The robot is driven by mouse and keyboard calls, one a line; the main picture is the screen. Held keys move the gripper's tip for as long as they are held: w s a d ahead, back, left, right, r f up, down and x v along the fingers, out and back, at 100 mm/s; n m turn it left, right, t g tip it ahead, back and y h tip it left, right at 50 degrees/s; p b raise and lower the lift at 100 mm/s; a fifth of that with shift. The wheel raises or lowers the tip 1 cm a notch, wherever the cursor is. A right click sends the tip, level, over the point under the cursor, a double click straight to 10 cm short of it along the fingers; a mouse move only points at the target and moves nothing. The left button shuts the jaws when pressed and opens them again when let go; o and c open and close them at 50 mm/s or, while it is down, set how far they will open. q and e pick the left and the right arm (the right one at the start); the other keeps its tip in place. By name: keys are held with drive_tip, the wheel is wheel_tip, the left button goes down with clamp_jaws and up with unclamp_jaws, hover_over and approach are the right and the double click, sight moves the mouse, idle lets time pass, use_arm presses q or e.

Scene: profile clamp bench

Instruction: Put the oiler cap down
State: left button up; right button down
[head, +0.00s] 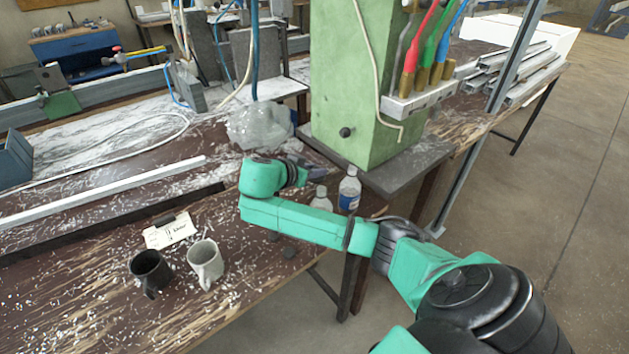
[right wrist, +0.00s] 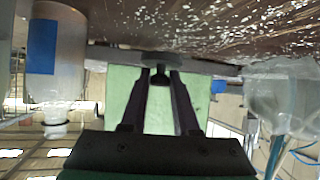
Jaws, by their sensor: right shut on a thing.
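My right gripper (head: 316,170) reaches over the bench in front of the green machine column. It also shows in the right wrist view (right wrist: 160,74), where the picture is upside down. Its two dark fingers are shut on a small grey and dark piece, seemingly the oiler cap (right wrist: 159,79), with a round flat end. The cap is hidden in the head view. I cannot tell whether it touches the surface behind it. My left gripper is not in view.
Two clear bottles, one with a blue label (head: 349,191), stand close to the gripper. The green column (head: 352,95) stands behind it on a dark plate. A dark mug (head: 150,270), a pale mug (head: 206,263) and a label card (head: 170,231) are to the left. A crumpled clear bag (head: 258,125) lies behind.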

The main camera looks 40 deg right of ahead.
sight(315, 180)
drive_tip(key=shift+f, duration=1.75)
drive_tip(key=c, duration=0.7)
unclamp_jaws()
drive_tip(key=shift+o, duration=0.2)
drive_tip(key=shift+r, duration=0.15)
drive_tip(key=v, duration=0.4)
drive_tip(key=shift+w+a, duration=0.1)
drive_tip(key=p+v, duration=0.3)
drive_tip(key=v, duration=0.4)
drive_tip(key=shift+a+r+p, duration=0.15)
drive_tip(key=shift+a+p, duration=0.05)
drive_tip(key=shift+p, duration=0.2)
drive_tip(key=shift+a+r, duration=0.1)
drive_tip(key=shift+a, duration=0.1)
drive_tip(key=shift+d, duration=0.1)
